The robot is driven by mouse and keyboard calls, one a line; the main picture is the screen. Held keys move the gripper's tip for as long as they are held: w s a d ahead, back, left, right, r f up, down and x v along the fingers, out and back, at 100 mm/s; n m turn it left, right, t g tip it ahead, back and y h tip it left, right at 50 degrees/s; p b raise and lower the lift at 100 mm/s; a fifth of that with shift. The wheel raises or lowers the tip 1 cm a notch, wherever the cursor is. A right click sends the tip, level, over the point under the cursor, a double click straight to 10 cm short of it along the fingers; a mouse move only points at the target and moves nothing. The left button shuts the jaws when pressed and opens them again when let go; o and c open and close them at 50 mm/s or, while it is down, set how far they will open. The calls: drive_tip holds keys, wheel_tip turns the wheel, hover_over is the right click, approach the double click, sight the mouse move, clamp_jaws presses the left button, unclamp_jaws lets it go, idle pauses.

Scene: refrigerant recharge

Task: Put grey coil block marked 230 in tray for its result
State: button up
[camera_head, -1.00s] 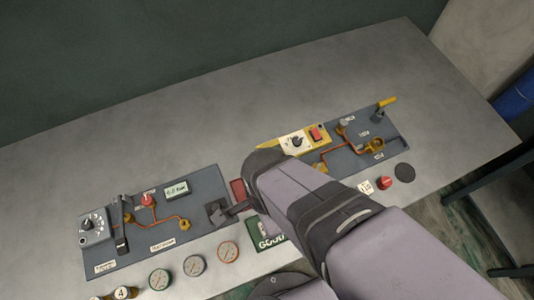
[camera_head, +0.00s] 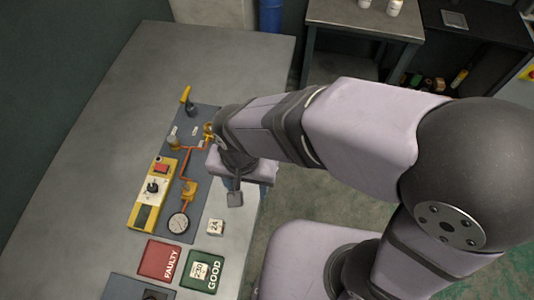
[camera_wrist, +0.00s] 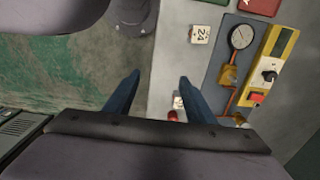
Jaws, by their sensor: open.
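A small block (camera_head: 200,270) with a pale label that appears to read 230 sits in the green tray marked GOOD (camera_head: 213,285). The red tray marked FAULTY (camera_head: 150,268) lies to its left and looks empty. My gripper (camera_head: 235,194) is apart from both trays, over the table's edge beside the panel. The green tray's edge (camera_wrist: 216,2) and the red tray's edge (camera_wrist: 258,6) show at the top there.
A block marked 24 (camera_head: 215,227) stands between the trays and my gripper. The panel (camera_head: 200,209) carries orange pipes, a gauge (camera_head: 178,222) and a yellow meter (camera_head: 152,190). In the wrist view, a red knob (camera_wrist: 172,116) is near the right finger. The table's left side is clear.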

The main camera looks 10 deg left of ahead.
drive_tip(key=w+d, duration=0.3)
drive_tip(key=d, duration=0.9)
drive_tip(key=w+d, duration=0.3)
drive_tip(key=d, duration=1)
drive_tip(key=shift+w+f, duration=0.3)
drive_tip(key=shift+w, duration=0.1)
